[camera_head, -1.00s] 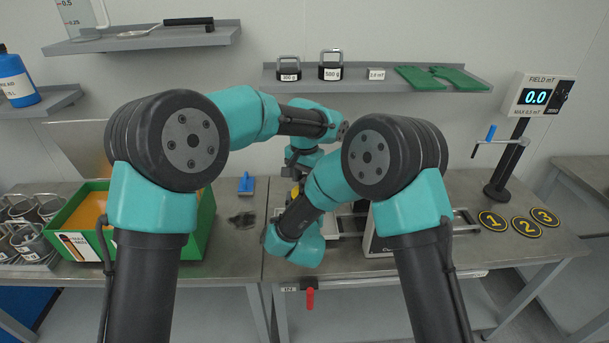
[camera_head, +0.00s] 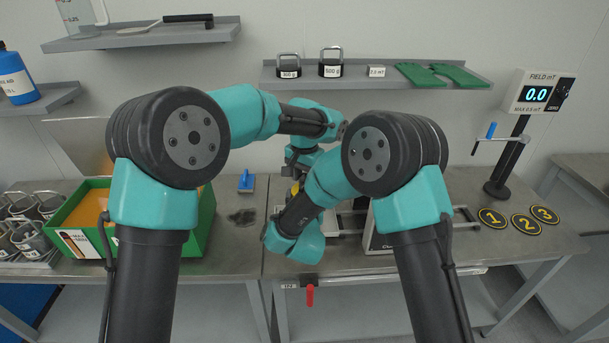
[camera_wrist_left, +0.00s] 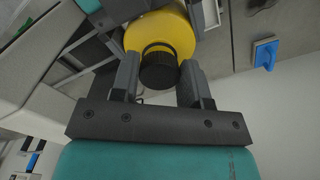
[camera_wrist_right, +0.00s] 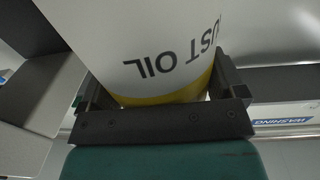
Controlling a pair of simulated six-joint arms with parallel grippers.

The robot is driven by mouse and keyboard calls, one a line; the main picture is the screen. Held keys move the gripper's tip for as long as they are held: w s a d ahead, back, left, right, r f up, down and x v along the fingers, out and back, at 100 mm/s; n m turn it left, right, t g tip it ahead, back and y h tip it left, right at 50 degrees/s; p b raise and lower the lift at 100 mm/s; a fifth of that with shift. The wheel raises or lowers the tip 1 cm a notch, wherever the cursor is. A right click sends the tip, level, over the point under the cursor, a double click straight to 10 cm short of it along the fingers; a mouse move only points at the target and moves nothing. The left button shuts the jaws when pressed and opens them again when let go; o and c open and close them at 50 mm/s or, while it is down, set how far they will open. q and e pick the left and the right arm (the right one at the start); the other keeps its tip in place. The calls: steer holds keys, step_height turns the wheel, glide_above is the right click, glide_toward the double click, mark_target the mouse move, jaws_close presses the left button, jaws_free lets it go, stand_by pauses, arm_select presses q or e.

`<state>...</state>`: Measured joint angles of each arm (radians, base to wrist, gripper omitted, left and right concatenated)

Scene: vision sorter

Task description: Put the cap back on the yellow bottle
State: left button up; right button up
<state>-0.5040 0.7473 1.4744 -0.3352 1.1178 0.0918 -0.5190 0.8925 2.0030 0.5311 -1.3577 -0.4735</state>
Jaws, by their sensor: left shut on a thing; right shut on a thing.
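The yellow bottle (camera_wrist_left: 165,28) is seen from its top end in the left wrist view; only a bit of yellow (camera_head: 295,188) shows between my arms in the head view. Its black ribbed cap (camera_wrist_left: 158,70) sits between the fingers of my left gripper (camera_wrist_left: 158,76), which is shut on it. The cap is at the bottle's mouth; I cannot tell whether it is seated or just above. My right gripper (camera_wrist_right: 158,82) is shut on the bottle's body, around the white label (camera_wrist_right: 140,35) reading "UST OIL". My forearms hide most of this in the head view.
A green bin (camera_head: 205,222) stands on the bench at left, beside several metal mugs (camera_head: 32,235). A blue-handled tool (camera_head: 246,182) lies behind. A metal-railed device (camera_head: 462,222) is right of my arms, with numbered discs (camera_head: 527,226) further right.

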arm_select(q)
steer(key=shift+f, duration=0.25)
